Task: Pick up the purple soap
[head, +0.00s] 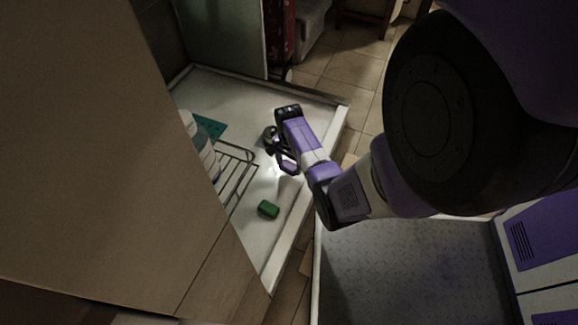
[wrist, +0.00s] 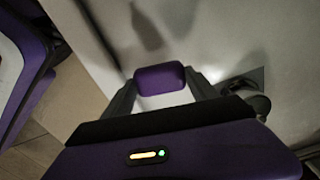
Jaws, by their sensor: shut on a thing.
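The purple soap (wrist: 160,79) is a small rounded block. In the wrist view it sits between the two dark fingers of my gripper (wrist: 161,92), which is shut on it. In the head view the soap (head: 289,167) shows at the end of my gripper (head: 280,158), over the pale basin floor. I cannot tell from these views how far above the floor it is.
A green soap (head: 268,209) lies on the floor of the white basin (head: 318,180). A wire rack (head: 236,170) with pale items and a teal piece (head: 209,127) stand to the left. A drain (wrist: 243,82) shows near the right finger.

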